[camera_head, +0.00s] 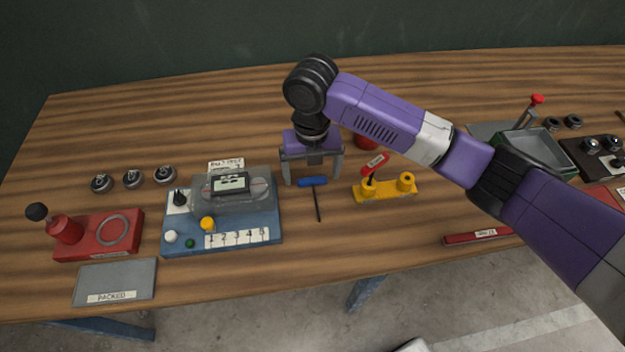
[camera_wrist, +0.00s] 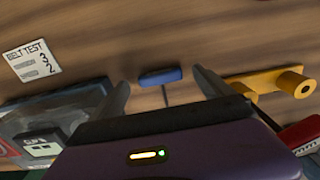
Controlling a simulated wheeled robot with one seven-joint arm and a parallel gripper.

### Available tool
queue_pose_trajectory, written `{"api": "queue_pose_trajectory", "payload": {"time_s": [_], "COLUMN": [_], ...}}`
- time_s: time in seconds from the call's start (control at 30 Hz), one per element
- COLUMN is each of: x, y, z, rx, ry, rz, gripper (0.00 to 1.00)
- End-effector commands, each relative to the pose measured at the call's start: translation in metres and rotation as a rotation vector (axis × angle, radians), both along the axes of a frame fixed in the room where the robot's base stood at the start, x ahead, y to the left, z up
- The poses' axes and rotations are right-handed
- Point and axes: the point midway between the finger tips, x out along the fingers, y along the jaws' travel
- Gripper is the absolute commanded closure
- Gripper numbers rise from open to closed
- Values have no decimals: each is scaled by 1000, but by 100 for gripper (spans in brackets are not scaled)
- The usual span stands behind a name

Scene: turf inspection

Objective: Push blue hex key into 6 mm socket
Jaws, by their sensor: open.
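The blue hex key (camera_head: 313,183) has a blue handle and a thin dark shaft, and lies on the wooden table. In the wrist view its blue handle (camera_wrist: 161,77) shows between the finger tips. My gripper (camera_head: 313,181) is open above the hex key, its fingers to either side of the handle; I cannot tell whether they touch it. The yellow bracket (camera_head: 385,192) with two raised bosses is to the right of the key, and also shows in the wrist view (camera_wrist: 268,82). A red-handled key (camera_head: 375,163) stands in its left boss. I cannot read any socket size.
The blue test box (camera_head: 222,230) with a clear cover, knobs and numbered strip stands left of my gripper. A red fixture (camera_head: 98,232) and a grey plate marked PACKED (camera_head: 115,282) are further left. A red bar (camera_head: 478,236) lies to the right. Table in front of the key is clear.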

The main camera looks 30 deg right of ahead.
Motion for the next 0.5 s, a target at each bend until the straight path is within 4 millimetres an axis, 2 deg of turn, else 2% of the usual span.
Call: {"api": "queue_pose_trajectory", "payload": {"time_s": [0.13,0.37,0.5], "x": [0,0,0], "y": [0,0,0], "z": [-11,-12,-11], "rx": [0,1,1], "ry": [0,-1,-1], "rz": [0,0,-1], "gripper": [9,11,39]}}
